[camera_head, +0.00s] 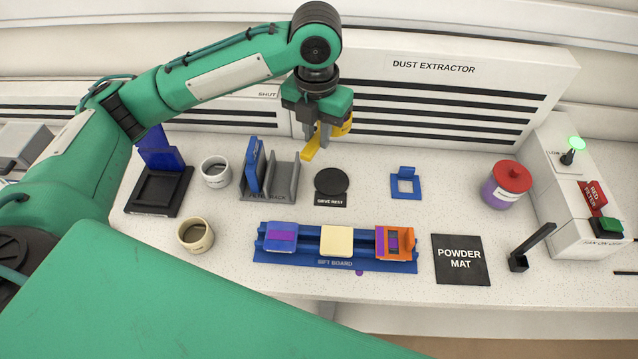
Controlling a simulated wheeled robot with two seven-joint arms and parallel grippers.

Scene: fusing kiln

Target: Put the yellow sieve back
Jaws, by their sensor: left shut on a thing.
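The yellow sieve (342,127) is in the jaws of my left gripper (320,138), above the far part of the bench in front of the dust extractor. Its handle (311,153) points down and to the left; the gripper hides part of the sieve. The round black sieve rest (331,181) lies on the bench below and slightly right of the gripper, with nothing on it. The sieve is apart from it. My right gripper does not show.
A grey rack (284,181) holding a blue piece stands left of the rest; a blue stand (405,183) is to its right. The sift board (335,262) lies in front. Two cups (215,172) and a purple jar (497,193) stand farther out. The powder mat (460,260) is bare.

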